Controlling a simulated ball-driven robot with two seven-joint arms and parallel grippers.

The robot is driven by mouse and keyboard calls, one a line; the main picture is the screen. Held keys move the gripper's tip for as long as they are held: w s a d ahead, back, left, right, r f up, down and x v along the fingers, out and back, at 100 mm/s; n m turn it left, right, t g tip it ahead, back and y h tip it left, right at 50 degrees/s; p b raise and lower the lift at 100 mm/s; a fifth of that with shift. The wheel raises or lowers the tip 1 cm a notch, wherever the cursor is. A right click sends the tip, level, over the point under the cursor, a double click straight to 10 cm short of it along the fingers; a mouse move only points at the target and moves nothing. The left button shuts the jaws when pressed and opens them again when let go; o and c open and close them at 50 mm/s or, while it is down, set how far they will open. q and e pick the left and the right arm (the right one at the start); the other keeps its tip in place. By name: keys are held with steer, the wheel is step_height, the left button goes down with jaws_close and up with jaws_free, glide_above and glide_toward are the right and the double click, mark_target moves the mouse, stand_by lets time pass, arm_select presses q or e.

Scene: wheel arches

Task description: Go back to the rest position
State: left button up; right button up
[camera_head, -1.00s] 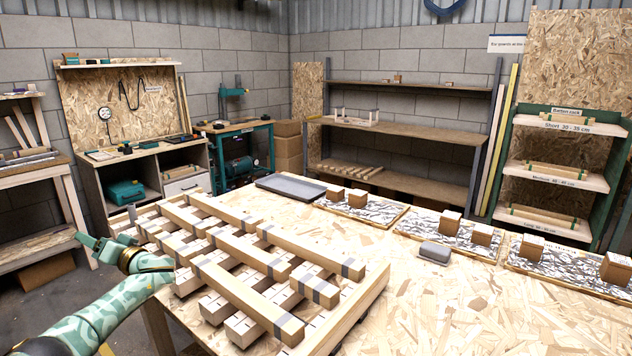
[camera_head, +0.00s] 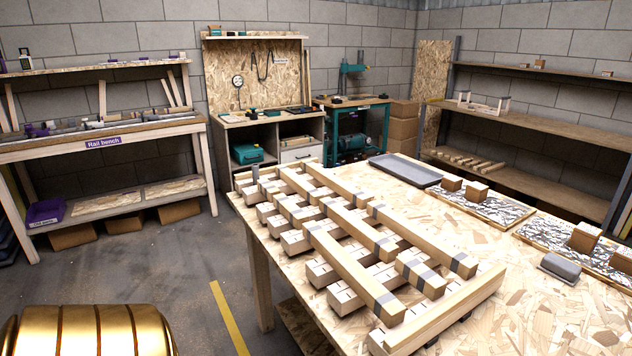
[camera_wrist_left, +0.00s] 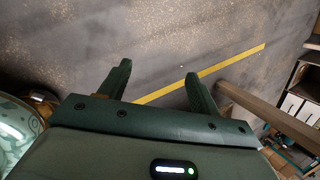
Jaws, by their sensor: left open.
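My left gripper (camera_wrist_left: 158,88) shows in the left wrist view with its two dark green fingers spread apart. Nothing is between them. It hangs over the bare grey floor and a yellow floor line (camera_wrist_left: 205,72). In the head view the gripper itself is out of sight; a gold-coloured part of my own body shows at the lower left. My right gripper is in neither view.
A rail bench (camera_head: 100,142) and a tool bench (camera_head: 265,125) stand behind. The floor (camera_head: 150,260) left of the table is clear.

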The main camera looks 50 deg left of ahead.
arm_select(q)
steer(key=s+d+f+n+h, duration=0.1)
steer(key=d+f+h, duration=0.1)
steer(key=d, duration=0.9)
steer(key=s+d+f+n+h, duration=0.1)
steer(key=d+f, duration=0.2)
steer(key=d, duration=0.8)
steer(key=s+d+f+h, duration=0.2)
steer(key=d, duration=0.9)
steer(key=w+r+p, duration=0.1)
steer(key=p, duration=0.1)
steer(key=r+p, duration=0.1)
steer(key=r, duration=0.1)
steer(key=w+r+p, duration=0.1)
steer(key=r+p, duration=0.1)
steer(key=shift+w+a+p, duration=0.1)
steer(key=shift+w+p, duration=0.2)
steer(key=shift+p, duration=0.05)
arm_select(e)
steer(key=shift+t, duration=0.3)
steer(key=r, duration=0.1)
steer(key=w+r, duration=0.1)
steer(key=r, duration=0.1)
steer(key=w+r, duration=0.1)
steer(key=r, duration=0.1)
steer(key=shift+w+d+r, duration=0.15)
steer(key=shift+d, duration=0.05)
